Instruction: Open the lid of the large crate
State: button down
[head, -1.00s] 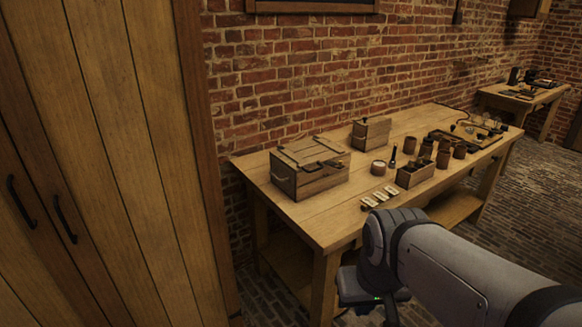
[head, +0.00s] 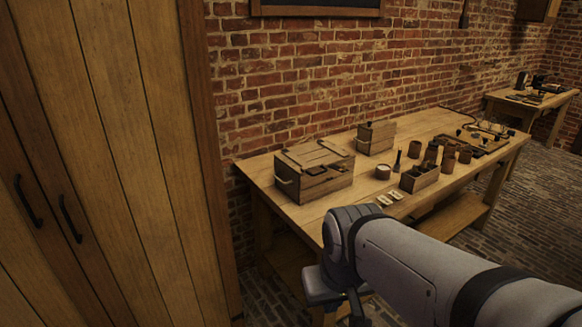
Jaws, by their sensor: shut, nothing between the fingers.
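The large crate (head: 318,185) is a wooden box with a rope handle (head: 283,181) on its left end. It stands at the left end of the workbench. Its slatted wooden lid (head: 305,155) lies over the top. Dark patches show at the front part of the top, and I cannot tell whether they are openings or fittings. My arm comes in from the lower right and its wrist is in front of the bench, below and right of the crate, apart from it.
A smaller wooden crate (head: 376,138) stands right of the large one. A small round tin (head: 382,172), pale cards (head: 390,198), an open box with jars (head: 419,180) and more jars stand on the workbench (head: 262,170). A wooden cupboard (head: 150,130) closes off the left.

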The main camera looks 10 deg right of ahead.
aim_at(307, 159)
jog(key=i, duration=0.9)
